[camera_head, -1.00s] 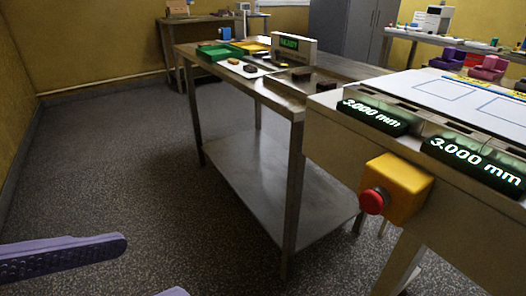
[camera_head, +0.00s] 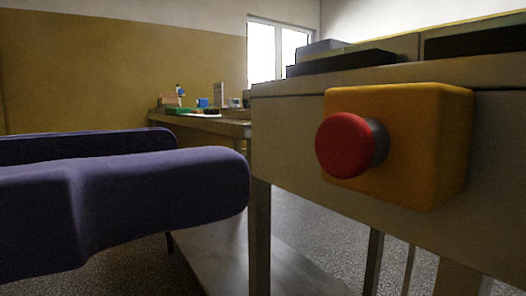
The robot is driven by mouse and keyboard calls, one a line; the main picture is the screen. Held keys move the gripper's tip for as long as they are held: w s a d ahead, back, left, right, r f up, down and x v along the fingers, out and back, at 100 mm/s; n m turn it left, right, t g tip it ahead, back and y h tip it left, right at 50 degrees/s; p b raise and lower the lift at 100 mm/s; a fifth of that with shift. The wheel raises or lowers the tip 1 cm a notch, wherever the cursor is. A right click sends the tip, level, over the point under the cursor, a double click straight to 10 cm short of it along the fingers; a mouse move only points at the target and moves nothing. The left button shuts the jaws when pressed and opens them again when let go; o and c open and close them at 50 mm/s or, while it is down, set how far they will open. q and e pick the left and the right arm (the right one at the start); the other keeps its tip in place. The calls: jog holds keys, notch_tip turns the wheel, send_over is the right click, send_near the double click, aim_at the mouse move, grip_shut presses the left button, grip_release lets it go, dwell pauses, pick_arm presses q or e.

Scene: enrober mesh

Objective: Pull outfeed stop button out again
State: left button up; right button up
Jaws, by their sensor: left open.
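The outfeed stop button (camera_head: 343,145) is a red mushroom head with a grey collar, facing left. It sticks out from a yellow box (camera_head: 428,150) fixed to the side of the machine (camera_head: 300,150). My left gripper (camera_head: 205,165) comes in from the left with two purple fingers, one nearer the camera than the other. The fingers are apart with nothing between them. Their tips are left of the red head, with a gap between, and do not touch it. My right gripper is not in view.
Dark display housings (camera_head: 345,62) sit on top of the machine. A steel table (camera_head: 225,125) with small items, including a green tray (camera_head: 180,111), stands behind. The space between finger and button looks clear.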

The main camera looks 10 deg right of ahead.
aim_at(336, 140)
pick_arm(q)
jog(key=p+x, duration=0.3)
jog(key=x, duration=0.4)
jog(key=shift+d+r+p, duration=0.1)
jog(key=shift+p, duration=0.25)
jog(key=shift+x, duration=0.85)
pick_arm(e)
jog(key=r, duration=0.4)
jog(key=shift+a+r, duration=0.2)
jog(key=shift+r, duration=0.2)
pick_arm(q)
jog(key=c, duration=0.4)
grip_shut()
